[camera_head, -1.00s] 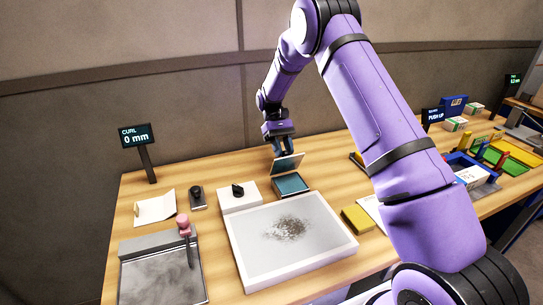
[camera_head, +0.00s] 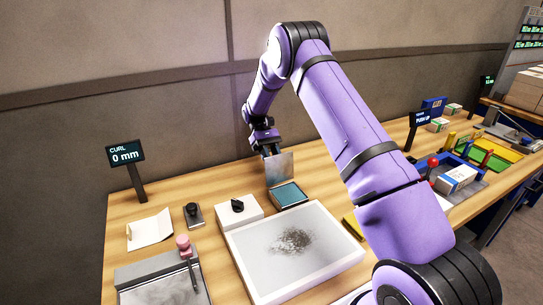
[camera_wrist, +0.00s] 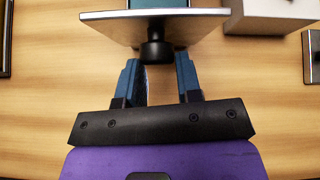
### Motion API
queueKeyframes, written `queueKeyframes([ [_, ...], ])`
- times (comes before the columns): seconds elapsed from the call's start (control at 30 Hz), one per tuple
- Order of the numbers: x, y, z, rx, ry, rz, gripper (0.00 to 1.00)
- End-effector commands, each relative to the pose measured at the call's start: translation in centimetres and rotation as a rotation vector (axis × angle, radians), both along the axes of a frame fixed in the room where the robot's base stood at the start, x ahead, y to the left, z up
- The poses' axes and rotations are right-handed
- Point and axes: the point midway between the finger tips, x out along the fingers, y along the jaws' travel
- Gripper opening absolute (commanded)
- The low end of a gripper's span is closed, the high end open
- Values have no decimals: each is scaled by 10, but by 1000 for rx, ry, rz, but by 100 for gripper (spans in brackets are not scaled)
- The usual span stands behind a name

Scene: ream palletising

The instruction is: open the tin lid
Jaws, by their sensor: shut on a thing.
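The tin (camera_head: 289,195) stands open behind the white tray, with a teal pad inside. Its grey lid (camera_head: 279,168) is raised, standing nearly upright at the tin's back edge. My gripper (camera_head: 270,153) is behind the lid and shut on its knob. In the wrist view, the lid (camera_wrist: 110,15) shows nearly edge-on at the top, with its black knob (camera_wrist: 156,50) between the blue fingertips of my gripper (camera_wrist: 158,62). A bit of teal shows beyond the lid; most of the tin is hidden there.
A white tray (camera_head: 255,278) with a dark powdery patch lies in front of the tin. A white box with a black knob (camera_head: 238,206) stands left of it. A sign reading CURL 0 mm (camera_head: 126,153) stands at the back left. Coloured fixtures fill the right side.

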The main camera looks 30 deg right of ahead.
Motion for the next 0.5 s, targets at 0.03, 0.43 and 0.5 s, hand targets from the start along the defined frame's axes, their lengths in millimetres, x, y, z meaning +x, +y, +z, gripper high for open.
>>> queueKeyframes([
  [0.03, -2, -5, -4, -5, 17, -2, 0],
  [0.43, -3, -6, -5, -7, 50, -3, 0],
  [0.5, -3, -6, -5, -7, 50, -3, 0],
])
